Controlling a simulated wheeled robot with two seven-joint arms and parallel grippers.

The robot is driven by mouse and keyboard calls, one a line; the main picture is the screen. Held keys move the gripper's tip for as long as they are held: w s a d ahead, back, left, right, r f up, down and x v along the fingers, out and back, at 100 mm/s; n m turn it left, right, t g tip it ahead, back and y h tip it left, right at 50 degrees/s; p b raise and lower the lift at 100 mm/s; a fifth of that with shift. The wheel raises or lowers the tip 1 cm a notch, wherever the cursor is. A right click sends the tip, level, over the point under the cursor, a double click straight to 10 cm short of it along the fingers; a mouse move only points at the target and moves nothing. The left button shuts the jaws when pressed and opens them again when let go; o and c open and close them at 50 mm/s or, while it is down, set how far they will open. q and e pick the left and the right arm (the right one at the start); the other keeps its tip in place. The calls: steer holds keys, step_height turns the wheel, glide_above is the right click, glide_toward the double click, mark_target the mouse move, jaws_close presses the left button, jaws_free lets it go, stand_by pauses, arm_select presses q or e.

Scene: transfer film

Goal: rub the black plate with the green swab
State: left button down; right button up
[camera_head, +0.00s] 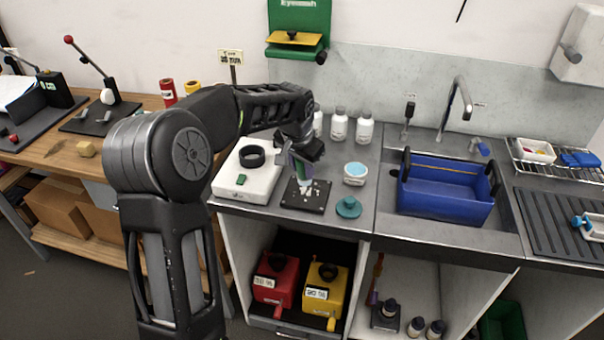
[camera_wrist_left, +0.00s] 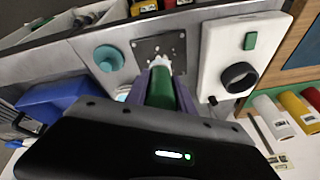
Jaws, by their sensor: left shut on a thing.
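The black plate (camera_head: 317,204) lies flat on the grey counter, with pale specks on it. It also shows in the left wrist view (camera_wrist_left: 148,47). My left gripper (camera_head: 299,170) is over the plate's back part, pointing down. In the left wrist view its purple fingers (camera_wrist_left: 160,92) are shut on the green swab (camera_wrist_left: 161,88). The swab's white tip reaches over the plate's near edge in that view. I cannot tell whether the tip touches the plate. The gripper hides part of the swab in the head view. My right gripper is not in view.
A white device (camera_head: 232,188) with a black ring stands left of the plate. An open jar with pale blue contents (camera_head: 355,174) and a teal lid (camera_head: 348,207) are to the right. White bottles (camera_head: 339,126) stand behind. A blue basin (camera_head: 440,206) sits in the sink.

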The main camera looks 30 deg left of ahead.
arm_select(q)
steer(key=shift+w+d+f, duration=0.1)
steer(key=shift+f, duration=0.05)
steer(key=shift+w+r+p, duration=0.1)
steer(key=shift+r+p, duration=0.45)
steer(key=shift+s, duration=0.2)
steer(key=shift+w+f, duration=0.1)
steer(key=shift+f, duration=0.1)
